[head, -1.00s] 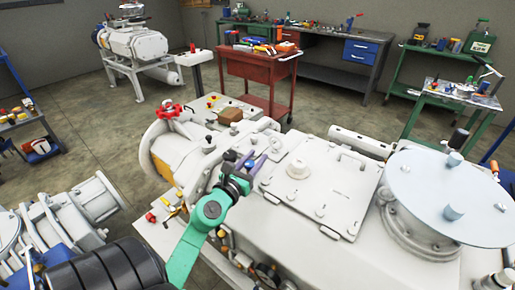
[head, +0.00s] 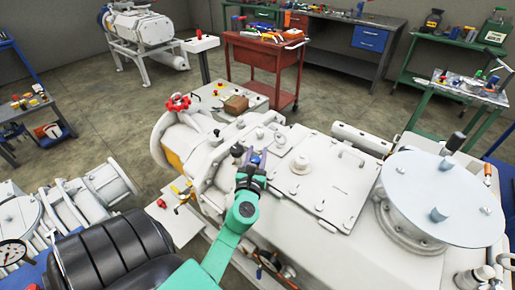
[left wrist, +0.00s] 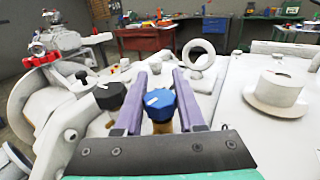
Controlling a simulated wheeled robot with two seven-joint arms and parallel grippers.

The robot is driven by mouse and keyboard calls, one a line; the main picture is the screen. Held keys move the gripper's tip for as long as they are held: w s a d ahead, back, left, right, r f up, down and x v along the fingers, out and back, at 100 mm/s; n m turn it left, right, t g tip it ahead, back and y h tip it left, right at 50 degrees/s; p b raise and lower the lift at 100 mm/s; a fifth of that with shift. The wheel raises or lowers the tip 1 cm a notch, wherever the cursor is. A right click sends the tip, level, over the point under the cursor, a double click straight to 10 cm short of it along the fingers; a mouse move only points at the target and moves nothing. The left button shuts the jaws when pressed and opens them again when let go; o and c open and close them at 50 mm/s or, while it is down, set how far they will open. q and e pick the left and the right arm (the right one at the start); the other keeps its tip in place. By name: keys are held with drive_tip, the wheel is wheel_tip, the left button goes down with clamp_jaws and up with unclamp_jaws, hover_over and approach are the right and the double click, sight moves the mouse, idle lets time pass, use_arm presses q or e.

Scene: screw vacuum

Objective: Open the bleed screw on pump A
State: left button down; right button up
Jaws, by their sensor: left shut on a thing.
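The large white pump (head: 335,240) fills the middle and right of the head view. My left gripper (head: 255,156) reaches over its near-left top. In the left wrist view its two purple fingers (left wrist: 160,92) stand on either side of a blue knob (left wrist: 161,106) with a white mark on top, and are shut on it. Below the knob a brass-coloured stem shows. A black knob (left wrist: 110,96) stands just left of the left finger, outside the grip. In the head view the gripper hides most of the blue knob. My right gripper is not in view.
A flat hatch (head: 318,172) with a round boss lies right of the gripper. A red handwheel (head: 177,103) stands at the pump's left end. A round disc (head: 432,195) tops the right side. A red tool cart (head: 262,60) stands behind.

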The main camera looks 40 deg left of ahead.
use_arm(q)
drive_tip(key=c, duration=0.5)
unclamp_jaws()
drive_tip(key=b+v, duration=0.4)
drive_tip(key=v, duration=1)
drive_tip(key=shift+s+d, duration=0.2)
drive_tip(key=shift+s, duration=0.05)
drive_tip(key=shift+f, duration=0.1)
